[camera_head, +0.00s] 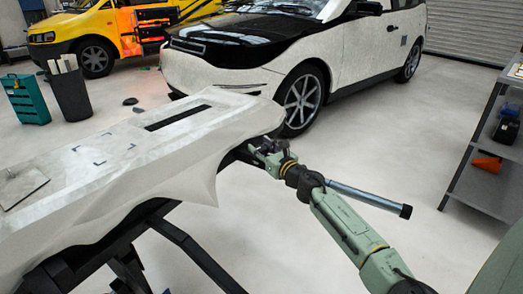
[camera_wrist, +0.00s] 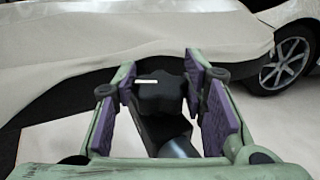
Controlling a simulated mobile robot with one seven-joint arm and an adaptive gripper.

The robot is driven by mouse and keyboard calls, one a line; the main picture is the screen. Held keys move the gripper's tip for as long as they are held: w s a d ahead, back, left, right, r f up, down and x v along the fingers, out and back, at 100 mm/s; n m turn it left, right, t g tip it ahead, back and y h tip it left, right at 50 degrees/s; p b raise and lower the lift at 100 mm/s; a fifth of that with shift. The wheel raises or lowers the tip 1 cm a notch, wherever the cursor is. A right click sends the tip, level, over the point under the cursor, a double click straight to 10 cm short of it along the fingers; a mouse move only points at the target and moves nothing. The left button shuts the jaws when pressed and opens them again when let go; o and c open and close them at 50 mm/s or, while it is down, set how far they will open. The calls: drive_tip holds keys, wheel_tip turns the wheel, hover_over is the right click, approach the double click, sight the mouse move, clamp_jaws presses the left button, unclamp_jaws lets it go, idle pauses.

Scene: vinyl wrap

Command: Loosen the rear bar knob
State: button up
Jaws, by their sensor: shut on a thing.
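The rear bar knob (camera_wrist: 158,94) is black and lobed, with a short white mark on its top, in the middle of the wrist view. My gripper (camera_wrist: 160,80) has its two purple-padded fingers on either side of the knob and is shut on it. In the head view my gripper (camera_head: 268,152) is at the right end of the covered bench, where the knob is too small to make out clearly. A grey bar (camera_head: 365,196) with a black end cap runs out to the right behind my arm. Part of the bar (camera_wrist: 180,148) shows below the knob in the wrist view.
A pale vinyl sheet (camera_head: 150,165) drapes over a dark-framed stand. A flat square piece (camera_head: 20,186) lies on it at left. A white and black car (camera_head: 300,60) stands behind. A grey shelf (camera_head: 480,160) stands at right. A dark bin (camera_head: 70,95) stands at left.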

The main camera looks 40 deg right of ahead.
idle(0.5)
drive_tip(key=o, duration=1.2)
drive_tip(key=s, duration=1.2)
drive_tip(key=shift+a, duration=0.3)
